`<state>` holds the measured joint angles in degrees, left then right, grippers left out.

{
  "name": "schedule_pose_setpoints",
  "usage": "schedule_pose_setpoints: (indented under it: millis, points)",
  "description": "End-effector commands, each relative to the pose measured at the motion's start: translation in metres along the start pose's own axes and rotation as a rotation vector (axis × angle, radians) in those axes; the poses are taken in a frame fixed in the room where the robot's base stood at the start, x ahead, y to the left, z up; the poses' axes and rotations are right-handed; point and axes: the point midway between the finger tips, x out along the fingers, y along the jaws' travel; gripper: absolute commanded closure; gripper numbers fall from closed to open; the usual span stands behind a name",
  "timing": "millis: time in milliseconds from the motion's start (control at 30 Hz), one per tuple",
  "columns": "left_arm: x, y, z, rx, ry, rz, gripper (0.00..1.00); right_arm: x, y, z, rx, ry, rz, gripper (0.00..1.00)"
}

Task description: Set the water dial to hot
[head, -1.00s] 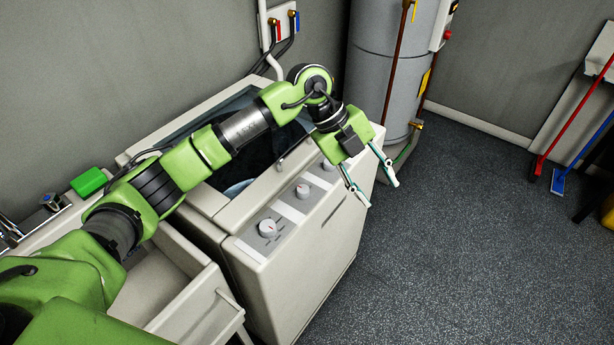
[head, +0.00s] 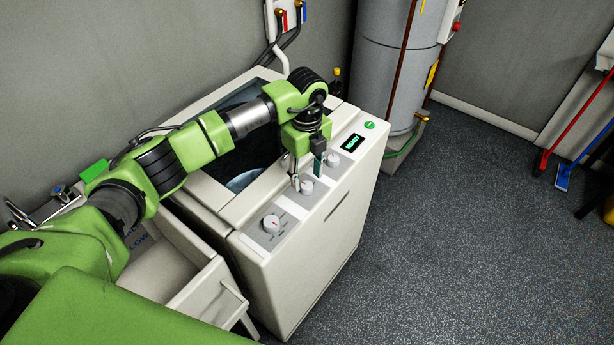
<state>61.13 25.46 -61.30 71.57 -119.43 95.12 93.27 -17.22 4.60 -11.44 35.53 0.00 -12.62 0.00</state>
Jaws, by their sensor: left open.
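The white top-loading washer (head: 315,235) has a control panel with several dials along its front top edge. A large dial (head: 271,223) sits at the near end, a middle dial (head: 306,187) further along, and a third dial (head: 333,159) beyond it. The labels are too small to read, so I cannot tell which dial is for water. My left gripper (head: 307,180) is open and points down over the panel, with its fingertips to either side of the middle dial in the picture. Contact cannot be told. My right gripper is out of view.
A lit display (head: 352,142) and a green button (head: 369,125) are at the panel's far end. A sink (head: 170,270) stands left of the washer, with a green block (head: 94,170) behind it. A grey tank (head: 388,70) is beyond.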

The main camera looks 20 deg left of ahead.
Motion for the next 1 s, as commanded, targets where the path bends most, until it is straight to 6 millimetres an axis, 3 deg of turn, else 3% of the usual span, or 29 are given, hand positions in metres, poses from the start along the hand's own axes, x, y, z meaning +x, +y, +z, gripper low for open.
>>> schedule_pose_setpoints:
  millis: [200,567,733,1000]
  points:
    - [0.025,0.0,-0.001,0.0,0.002,0.001,0.59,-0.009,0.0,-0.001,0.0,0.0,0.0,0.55]
    - [0.031,0.0,-0.001,0.002,0.0,-0.001,0.59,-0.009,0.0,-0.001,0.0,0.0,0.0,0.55]
    - [0.031,0.0,-0.001,0.001,0.0,-0.001,0.98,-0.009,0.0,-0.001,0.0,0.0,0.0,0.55]
    - [0.031,0.0,-0.001,0.012,0.001,-0.001,0.97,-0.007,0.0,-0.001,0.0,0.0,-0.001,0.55]
